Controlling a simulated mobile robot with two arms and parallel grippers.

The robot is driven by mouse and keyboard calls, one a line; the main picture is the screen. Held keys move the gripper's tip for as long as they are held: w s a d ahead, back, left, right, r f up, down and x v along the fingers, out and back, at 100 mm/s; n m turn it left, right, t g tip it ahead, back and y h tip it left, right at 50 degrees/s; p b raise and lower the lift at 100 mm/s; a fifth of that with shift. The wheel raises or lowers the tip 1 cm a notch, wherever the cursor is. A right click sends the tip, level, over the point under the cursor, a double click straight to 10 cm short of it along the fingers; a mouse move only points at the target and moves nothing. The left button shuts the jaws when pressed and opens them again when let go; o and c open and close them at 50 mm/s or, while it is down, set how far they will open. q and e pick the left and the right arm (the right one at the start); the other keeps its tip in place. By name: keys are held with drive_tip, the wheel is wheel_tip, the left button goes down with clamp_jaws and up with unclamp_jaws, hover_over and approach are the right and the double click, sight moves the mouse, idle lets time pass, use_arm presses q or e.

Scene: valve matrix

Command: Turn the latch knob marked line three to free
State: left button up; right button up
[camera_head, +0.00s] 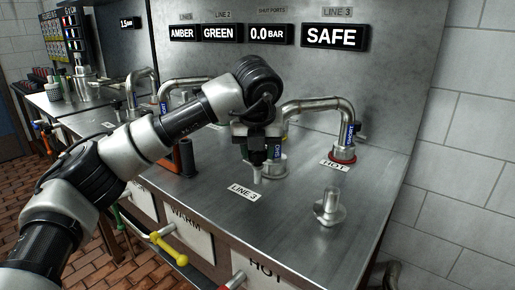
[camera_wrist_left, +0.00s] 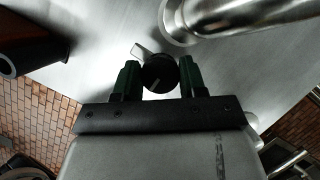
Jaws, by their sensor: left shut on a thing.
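The latch knob (camera_wrist_left: 158,74) shows in the left wrist view as a dark round knob with a light mark on its face and a pale tab at its upper left. It sits between the two green-black fingers of my left gripper (camera_wrist_left: 160,82), which is shut on it. In the head view my left gripper (camera_head: 256,163) reaches down to the counter and hides most of the knob. A plate reading LINE 3 (camera_head: 243,191) lies just in front of it. The LINE 3 display (camera_head: 335,36) reads SAFE. My right gripper is not in view.
A bent metal pipe (camera_head: 318,104) arches behind my left gripper to a red-ringed fitting by a HOT label (camera_head: 335,166). Yellow and green handles show below the counter's front edge.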

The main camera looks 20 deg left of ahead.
use_arm(q)
drive_tip(key=shift+n, duration=0.5)
drive_tip(key=o, duration=0.9)
drive_tip(key=p+v, duration=0.1)
drive_tip(key=v, duration=0.9)
drive_tip(key=shift+s+d+r+p, duration=0.1)
drive_tip(key=shift+d+r+p, duration=0.1)
drive_tip(key=shift+r+p, duration=0.2)
